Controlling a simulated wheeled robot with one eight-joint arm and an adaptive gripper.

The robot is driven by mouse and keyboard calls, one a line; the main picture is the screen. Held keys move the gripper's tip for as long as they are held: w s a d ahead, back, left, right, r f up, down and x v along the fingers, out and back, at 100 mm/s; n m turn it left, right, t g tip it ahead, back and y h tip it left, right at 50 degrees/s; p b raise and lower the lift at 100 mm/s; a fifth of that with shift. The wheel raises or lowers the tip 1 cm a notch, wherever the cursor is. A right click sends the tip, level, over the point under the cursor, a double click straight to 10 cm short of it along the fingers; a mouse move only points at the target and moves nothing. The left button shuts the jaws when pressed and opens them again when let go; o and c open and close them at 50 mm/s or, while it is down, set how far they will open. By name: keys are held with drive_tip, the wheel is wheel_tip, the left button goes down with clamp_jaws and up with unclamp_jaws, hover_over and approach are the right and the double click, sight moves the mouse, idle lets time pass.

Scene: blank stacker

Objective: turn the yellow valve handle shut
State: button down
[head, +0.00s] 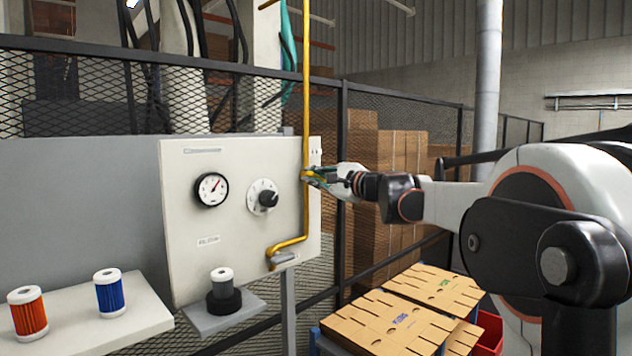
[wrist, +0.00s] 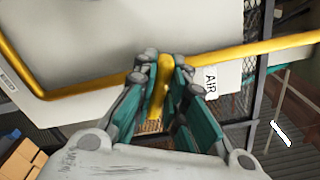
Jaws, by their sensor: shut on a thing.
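The yellow valve handle (wrist: 158,98) shows in the wrist view between the two teal finger pads of my gripper (wrist: 161,105). The handle sits on the yellow pipe (wrist: 230,53), and in the wrist view it stands across the pipe's run. In the head view my gripper (head: 318,177) is at the pipe (head: 306,110), by the right side of the white panel (head: 235,270). My gripper is shut on the handle. In the head view the handle is mostly hidden by the fingers. A label reading AIR (wrist: 210,80) is beside the fingers.
The panel carries a gauge (head: 211,190) and a black knob (head: 268,199). A red filter (head: 28,314) and a blue filter (head: 110,294) stand on a shelf at left. A mesh fence (head: 340,200) runs behind the panel. Flat cardboard (head: 390,325) lies below my arm.

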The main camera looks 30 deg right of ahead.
drive_tip(key=n, duration=0.2)
drive_tip(key=n+b, duration=0.1)
drive_tip(key=n, duration=0.2)
drive_tip(key=shift+a+f, duration=0.1)
drive_tip(key=shift+f, duration=0.1)
drive_tip(key=shift+n, duration=0.4)
drive_tip(key=c, duration=1.6)
unclamp_jaws()
drive_tip(key=v, duration=1.2)
